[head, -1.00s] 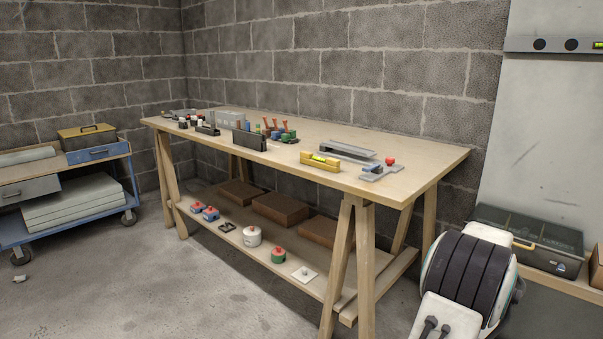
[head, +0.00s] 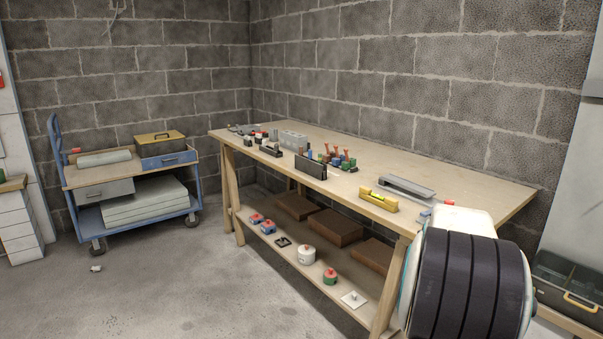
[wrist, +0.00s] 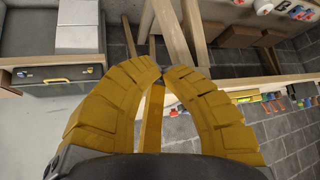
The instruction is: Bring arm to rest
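My gripper (wrist: 161,70) shows in the wrist view as two yellow ridged fingers that curve inward. Their tips come together or nearly so, and I see nothing held at them. A narrow yellow strip shows between the fingers lower down; I cannot tell what it is. In the head view my folded arm (head: 465,275), with white and dark banded links, fills the lower right and hides the near right part of the workbench (head: 470,175). The gripper itself does not show in the head view.
The workbench carries a yellow level (head: 379,200), a grey channel (head: 406,187) and several small parts. Its lower shelf holds brown boxes (head: 335,227) and a white pot (head: 306,255). A blue trolley (head: 130,190) stands at the left. The floor (head: 190,285) between is mostly clear.

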